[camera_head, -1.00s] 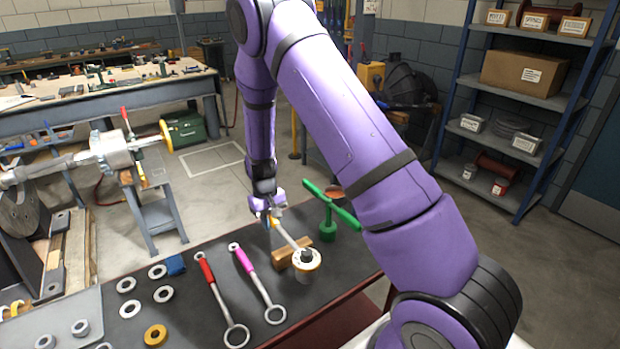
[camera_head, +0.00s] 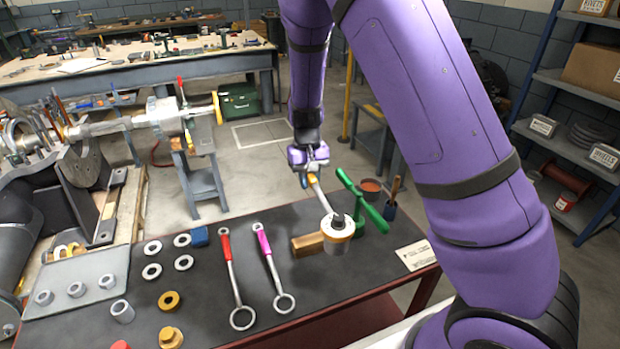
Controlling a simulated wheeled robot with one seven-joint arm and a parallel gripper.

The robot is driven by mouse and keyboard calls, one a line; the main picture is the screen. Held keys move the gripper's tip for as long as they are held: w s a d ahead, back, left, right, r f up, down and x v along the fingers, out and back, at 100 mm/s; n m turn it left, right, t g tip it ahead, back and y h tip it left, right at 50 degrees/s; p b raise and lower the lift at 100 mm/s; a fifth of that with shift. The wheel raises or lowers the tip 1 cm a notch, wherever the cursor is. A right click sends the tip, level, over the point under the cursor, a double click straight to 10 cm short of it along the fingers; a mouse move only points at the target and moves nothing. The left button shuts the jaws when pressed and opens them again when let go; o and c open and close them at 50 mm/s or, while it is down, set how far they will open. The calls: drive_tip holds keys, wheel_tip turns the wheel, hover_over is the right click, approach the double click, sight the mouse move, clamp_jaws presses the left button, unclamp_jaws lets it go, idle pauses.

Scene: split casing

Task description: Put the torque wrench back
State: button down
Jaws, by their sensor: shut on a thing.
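My gripper (camera_head: 308,177) is shut on a steel-shafted wrench (camera_head: 319,197), with a little yellow showing at the jaws. This looks like the torque wrench. It slants down to the right, and its dark head overlaps the top of a pale, round, tan-banded part (camera_head: 338,236); I cannot tell whether they touch. Two ring-ended wrenches lie on the dark bench top (camera_head: 200,290): one with a red handle (camera_head: 226,247) and one with a magenta handle (camera_head: 264,240). Both are left of my gripper and apart from it.
Several rings lie at left beside a grey tray (camera_head: 100,262). A white card (camera_head: 415,255) lies at right.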

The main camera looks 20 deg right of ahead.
drive_tip(key=shift+f, duration=7.7)
drive_tip(key=c, duration=0.9)
unclamp_jaws()
wheel_tip(320, 180, up, 7)
